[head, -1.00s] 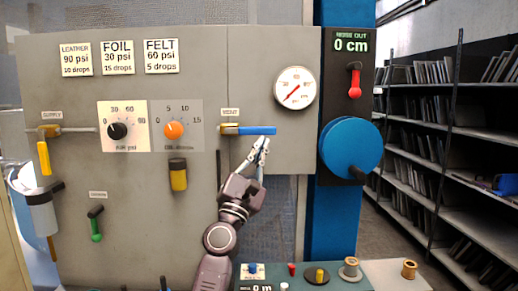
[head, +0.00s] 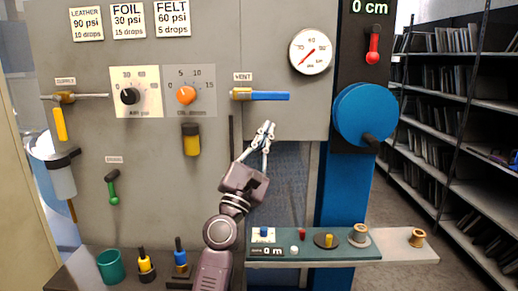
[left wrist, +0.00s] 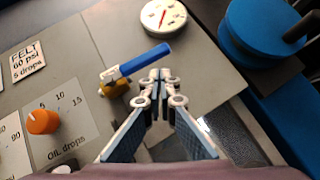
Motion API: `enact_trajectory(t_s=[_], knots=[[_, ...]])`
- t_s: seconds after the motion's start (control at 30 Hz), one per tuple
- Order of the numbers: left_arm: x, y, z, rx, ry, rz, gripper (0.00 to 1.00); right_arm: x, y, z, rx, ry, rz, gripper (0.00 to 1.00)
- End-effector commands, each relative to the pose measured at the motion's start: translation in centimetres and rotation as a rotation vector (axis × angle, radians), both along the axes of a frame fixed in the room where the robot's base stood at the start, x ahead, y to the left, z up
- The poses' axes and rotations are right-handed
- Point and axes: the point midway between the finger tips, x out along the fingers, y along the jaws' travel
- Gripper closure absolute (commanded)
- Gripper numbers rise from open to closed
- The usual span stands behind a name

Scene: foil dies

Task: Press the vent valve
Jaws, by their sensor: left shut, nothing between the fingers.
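The vent valve is a brass fitting with a blue lever (head: 270,96) lying horizontal to the right, under the VENT label (head: 243,77) on the grey panel. In the left wrist view the blue lever (left wrist: 143,60) lies just beyond my fingertips. My left gripper (head: 268,126) is shut and empty, below the lever and apart from it in the head view. It also shows in the left wrist view (left wrist: 160,76). My right gripper is not in view.
A pressure gauge (head: 311,52) sits up right of the valve. A large blue wheel (head: 365,115) with a dark handle stands further right. An orange oil knob (head: 186,95) is left. A green shelf (head: 290,243) with small knobs and spools juts out below.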

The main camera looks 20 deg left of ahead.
Motion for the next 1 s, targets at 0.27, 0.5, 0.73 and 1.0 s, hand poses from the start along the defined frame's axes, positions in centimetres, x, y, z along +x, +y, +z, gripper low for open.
enact_trajectory(t_s=[0.27,0.5,0.73,1.0], knots=[[-3.4,0.6,-2.8,0.001,0.001,0.000,1.00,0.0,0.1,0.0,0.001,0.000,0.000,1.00],[-4.2,0.7,-3.4,0.000,0.000,0.000,1.00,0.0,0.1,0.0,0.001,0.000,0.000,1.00],[-4.2,0.7,-3.4,0.000,0.001,0.000,1.00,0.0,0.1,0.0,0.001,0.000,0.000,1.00],[-4.5,0.0,-4.4,0.055,0.012,0.007,1.00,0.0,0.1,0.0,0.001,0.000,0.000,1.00]])
